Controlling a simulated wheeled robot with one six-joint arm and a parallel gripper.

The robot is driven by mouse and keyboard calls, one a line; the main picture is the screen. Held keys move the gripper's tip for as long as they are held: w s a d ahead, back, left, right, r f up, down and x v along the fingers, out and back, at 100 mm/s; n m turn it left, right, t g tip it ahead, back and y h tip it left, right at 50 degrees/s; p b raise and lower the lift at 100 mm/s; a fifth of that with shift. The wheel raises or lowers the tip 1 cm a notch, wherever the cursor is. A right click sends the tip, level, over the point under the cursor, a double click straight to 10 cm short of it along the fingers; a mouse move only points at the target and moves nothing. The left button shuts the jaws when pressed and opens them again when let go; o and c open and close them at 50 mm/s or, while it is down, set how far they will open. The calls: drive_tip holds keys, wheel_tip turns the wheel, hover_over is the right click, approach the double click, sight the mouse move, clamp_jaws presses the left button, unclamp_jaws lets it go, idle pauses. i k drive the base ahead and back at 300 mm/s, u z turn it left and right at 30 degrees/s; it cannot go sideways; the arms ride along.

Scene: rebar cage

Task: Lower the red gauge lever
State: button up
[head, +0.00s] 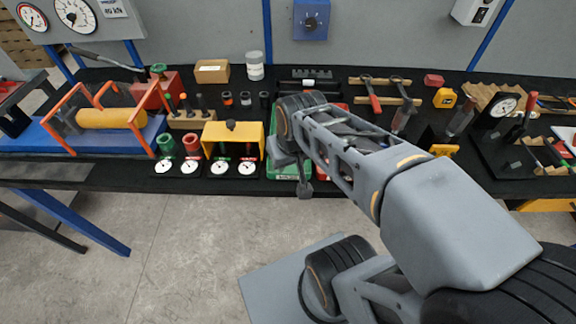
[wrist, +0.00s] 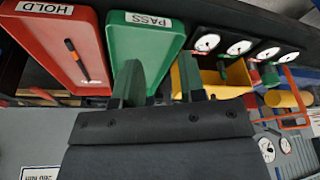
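The red gauge lever (head: 527,106) stands raised and tilted at the right of the bench in the head view. It is beside a round white dial gauge (head: 503,105) on a black stand (head: 500,150). The wrist view does not show the lever. My gripper (head: 304,188) hangs near the bench's front edge, far to the left of the lever, by the green tray. In the wrist view my gripper (wrist: 160,82) has its two fingers apart, with nothing seen held between them.
A green PASS tray (wrist: 147,32) and a red HOLD tray (wrist: 62,45) lie near my gripper. A yellow stand (head: 233,132) and several small dials are left of it. A yellow tape measure (head: 445,98) and hand tools lie between my arm and the gauge.

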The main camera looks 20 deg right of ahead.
sight(532, 100)
drive_tip(key=u, duration=1.7)
drive_tip(key=k, duration=1.6)
drive_tip(key=z, duration=2.2)
